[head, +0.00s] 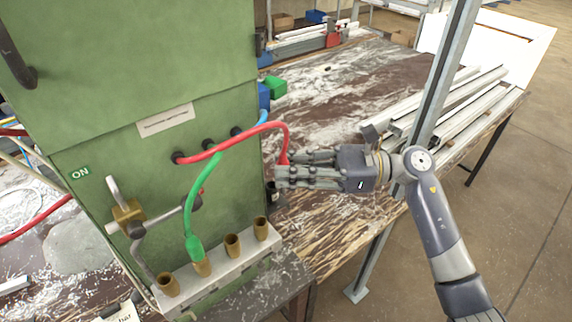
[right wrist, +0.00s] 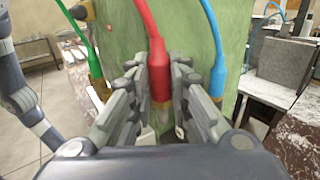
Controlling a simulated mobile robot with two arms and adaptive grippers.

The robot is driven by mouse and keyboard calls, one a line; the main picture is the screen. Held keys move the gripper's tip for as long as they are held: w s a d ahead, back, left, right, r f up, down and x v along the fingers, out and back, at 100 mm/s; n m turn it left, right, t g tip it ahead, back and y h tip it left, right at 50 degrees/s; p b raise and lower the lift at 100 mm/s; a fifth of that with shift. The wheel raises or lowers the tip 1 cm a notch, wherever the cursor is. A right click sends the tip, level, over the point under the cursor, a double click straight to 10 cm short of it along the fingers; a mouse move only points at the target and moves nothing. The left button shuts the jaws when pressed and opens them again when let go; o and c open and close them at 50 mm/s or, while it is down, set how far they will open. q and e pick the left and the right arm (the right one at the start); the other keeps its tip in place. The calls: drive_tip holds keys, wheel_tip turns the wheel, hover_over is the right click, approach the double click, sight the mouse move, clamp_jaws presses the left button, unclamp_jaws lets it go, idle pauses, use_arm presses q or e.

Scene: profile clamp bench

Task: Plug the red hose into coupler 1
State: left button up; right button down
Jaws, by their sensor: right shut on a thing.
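The red hose (head: 245,130) arcs from a port on the green cabinet to my right gripper (head: 287,172). In the right wrist view my right gripper (right wrist: 158,88) is shut on the thick red end (right wrist: 157,70) of this hose. The gripper is right of the cabinet, apart from the coupler block (head: 225,275). The block carries a row of brass couplers, at the left (head: 168,285), the middle right (head: 232,246) and the right end (head: 262,229). A green hose (head: 192,215) ends at the second from left. I cannot read which is coupler 1. My left gripper is not seen.
The green cabinet (head: 130,70) has a brass valve (head: 127,214) and an ON label (head: 80,172). A blue hose (right wrist: 212,40) hangs close beside the gripper.

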drive_tip(key=s+d+b, duration=0.3)
drive_tip(key=s+d, duration=0.3)
drive_tip(key=s, duration=0.2)
drive_tip(key=shift+s, duration=0.3)
idle(1.1)
drive_tip(key=s+a+p, duration=0.2)
drive_tip(key=s+a, duration=0.5)
drive_tip(key=a, duration=0.3)
drive_tip(key=s+a+p, duration=0.3)
drive_tip(key=s+a, duration=0.5)
drive_tip(key=a, duration=0.3)
drive_tip(key=shift+r, duration=0.3)
idle(2.3)
